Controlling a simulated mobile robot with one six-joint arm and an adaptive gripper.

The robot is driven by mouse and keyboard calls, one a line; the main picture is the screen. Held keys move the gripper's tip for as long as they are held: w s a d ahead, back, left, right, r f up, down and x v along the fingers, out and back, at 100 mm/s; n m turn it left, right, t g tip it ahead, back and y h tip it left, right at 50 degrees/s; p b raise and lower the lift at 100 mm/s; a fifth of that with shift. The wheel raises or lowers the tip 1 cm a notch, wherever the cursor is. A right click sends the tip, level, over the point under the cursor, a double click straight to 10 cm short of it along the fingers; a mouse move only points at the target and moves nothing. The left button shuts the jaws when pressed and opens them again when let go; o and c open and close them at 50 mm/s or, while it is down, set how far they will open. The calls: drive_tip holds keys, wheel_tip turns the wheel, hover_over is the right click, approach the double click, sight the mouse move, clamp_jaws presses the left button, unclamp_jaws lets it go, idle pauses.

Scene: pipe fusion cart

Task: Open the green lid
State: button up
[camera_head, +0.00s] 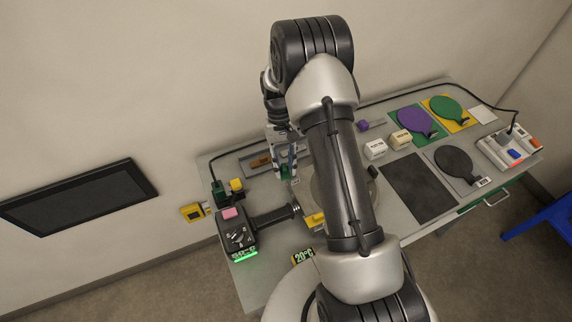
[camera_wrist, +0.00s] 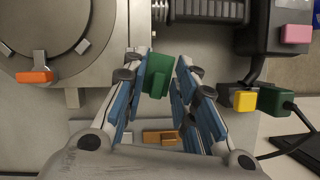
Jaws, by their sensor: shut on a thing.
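The green lid (camera_wrist: 158,73) shows as a small green block between my fingertips in the wrist view, with a grey strip along one edge. My gripper (camera_wrist: 160,76) is closed on it, one blue-padded finger on each side. In the head view, my gripper (camera_head: 288,166) points down at the left part of the table, with a bit of the green lid (camera_head: 286,172) at its tips. My fingers hide part of the lid, and I cannot tell how far it is open.
A round metal plate (camera_wrist: 45,35) with an orange clamp (camera_wrist: 35,77) lies left of the lid. A black ribbed device (camera_head: 270,217) with a pink button (camera_head: 230,212) stands nearby. A yellow block (camera_wrist: 245,100) and green plug (camera_wrist: 274,100) are at right. Paddles lie farther right.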

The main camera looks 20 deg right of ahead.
drive_tip(key=shift+a+n+h, duration=0.15)
drive_tip(key=shift+n+h, duration=0.15)
drive_tip(key=shift+n, duration=0.5)
drive_tip(key=o, duration=0.7)
drive_tip(key=v, duration=1.2)
drive_tip(key=shift+a, duration=0.15)
